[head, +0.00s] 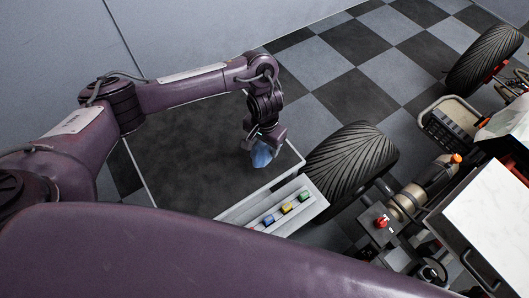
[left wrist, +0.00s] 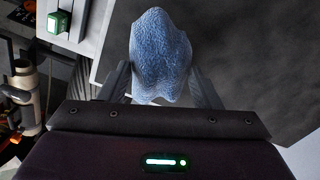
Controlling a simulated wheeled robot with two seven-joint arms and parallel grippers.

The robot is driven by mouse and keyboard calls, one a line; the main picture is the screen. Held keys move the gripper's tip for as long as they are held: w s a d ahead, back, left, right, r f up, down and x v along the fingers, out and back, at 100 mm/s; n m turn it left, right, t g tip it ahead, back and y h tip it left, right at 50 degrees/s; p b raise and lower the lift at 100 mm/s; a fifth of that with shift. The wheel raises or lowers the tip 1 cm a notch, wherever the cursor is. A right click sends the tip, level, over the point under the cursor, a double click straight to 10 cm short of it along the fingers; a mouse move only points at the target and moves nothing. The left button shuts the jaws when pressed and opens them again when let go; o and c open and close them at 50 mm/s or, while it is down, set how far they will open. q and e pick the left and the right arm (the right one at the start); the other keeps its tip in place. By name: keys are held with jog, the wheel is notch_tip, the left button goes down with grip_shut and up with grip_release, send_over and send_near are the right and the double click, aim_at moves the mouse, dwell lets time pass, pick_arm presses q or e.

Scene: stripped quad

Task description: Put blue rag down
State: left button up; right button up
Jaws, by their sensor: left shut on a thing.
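The blue rag (head: 262,155) is a crumpled light-blue cloth. My left gripper (head: 263,140) is shut on it, over the right part of a dark-topped table (head: 190,155) with a pale edge. In the left wrist view the rag (left wrist: 160,55) bulges out between the two fingers of the left gripper (left wrist: 162,85), with the dark surface behind it. I cannot tell whether the rag touches the surface. My right gripper is not in view.
A light tray (head: 318,205) at the table's near right edge holds small blue, yellow and green blocks (head: 287,208). A large black tyre (head: 350,160) and a stripped quad (head: 410,205) stand to the right. The dark top left of the rag is clear.

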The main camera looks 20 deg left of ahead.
aim_at(264, 151)
pick_arm(q)
notch_tip(264, 151, down, 4)
jog(key=shift+f, duration=0.15)
dwell(0.3)
jog(key=o, duration=0.9)
